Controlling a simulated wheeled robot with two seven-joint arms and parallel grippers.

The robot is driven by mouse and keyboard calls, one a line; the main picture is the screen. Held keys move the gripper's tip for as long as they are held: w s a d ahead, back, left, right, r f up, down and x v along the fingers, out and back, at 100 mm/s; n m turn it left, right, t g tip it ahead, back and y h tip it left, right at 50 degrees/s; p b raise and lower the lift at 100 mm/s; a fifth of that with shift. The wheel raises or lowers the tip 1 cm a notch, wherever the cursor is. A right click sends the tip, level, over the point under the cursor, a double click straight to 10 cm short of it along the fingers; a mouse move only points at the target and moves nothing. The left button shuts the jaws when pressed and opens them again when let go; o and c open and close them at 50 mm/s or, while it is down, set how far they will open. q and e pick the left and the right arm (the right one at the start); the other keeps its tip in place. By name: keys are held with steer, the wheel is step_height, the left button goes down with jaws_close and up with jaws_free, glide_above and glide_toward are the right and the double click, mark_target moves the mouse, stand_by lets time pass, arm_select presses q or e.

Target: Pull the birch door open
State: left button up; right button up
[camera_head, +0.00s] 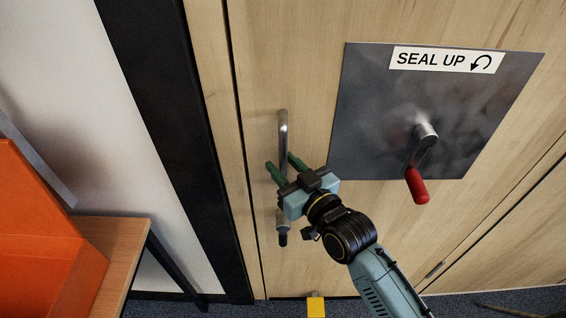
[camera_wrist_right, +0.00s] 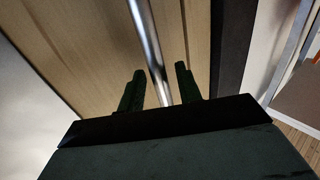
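The birch door (camera_head: 300,60) fills the middle of the head view and looks closed. A vertical metal bar handle (camera_head: 283,128) is fixed near its left edge. My right gripper (camera_head: 280,166) is at the handle with its green fingers open, one on each side of the bar. In the right wrist view the bar (camera_wrist_right: 149,42) runs between the fingers (camera_wrist_right: 159,82), with a gap visible to each. The right gripper hides part of the handle's lower half in the head view. My left gripper is not in view.
A grey metal plate (camera_head: 370,120) labelled "SEAL UP" carries a crank with a red grip (camera_head: 416,186), right of the handle. A yellow block (camera_head: 316,307) is at the door's foot. A wooden table (camera_head: 112,246) with an orange object (camera_head: 40,240) stands at left.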

steer(key=shift+w+a, duration=0.2)
steer(key=shift+w, duration=0.1)
steer(key=shift+c, duration=0.3)
jaws_close()
